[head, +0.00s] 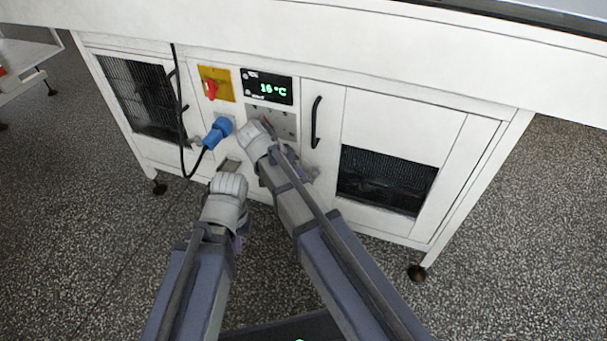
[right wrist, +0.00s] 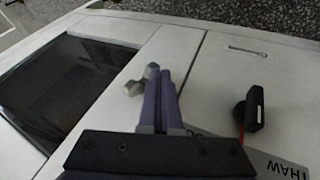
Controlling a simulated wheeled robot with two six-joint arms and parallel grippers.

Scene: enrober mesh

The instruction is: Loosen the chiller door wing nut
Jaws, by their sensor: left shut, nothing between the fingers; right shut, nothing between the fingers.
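The chiller door wing nut (right wrist: 134,88) is a grey, knobbed fastener on the white door, near the seam, in the right wrist view. In the head view it is small and mostly hidden beside my right gripper (head: 304,170). My right gripper's two purple fingers (right wrist: 160,100) are shut together with nothing between them. In the picture their tips lie just right of the wing nut; I cannot tell whether they touch it. The chiller door (head: 400,134) is closed. My left gripper (head: 238,243) is shut and empty, mostly hidden behind its arm, lower left of the right one.
A black door handle (head: 316,122) stands above the wing nut area. Left are a temperature display (head: 267,87), a red switch (head: 211,89) on yellow and a blue plug (head: 217,132) with a black cable. A dark knob (right wrist: 254,109) sits near the THAW label. Speckled floor lies below.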

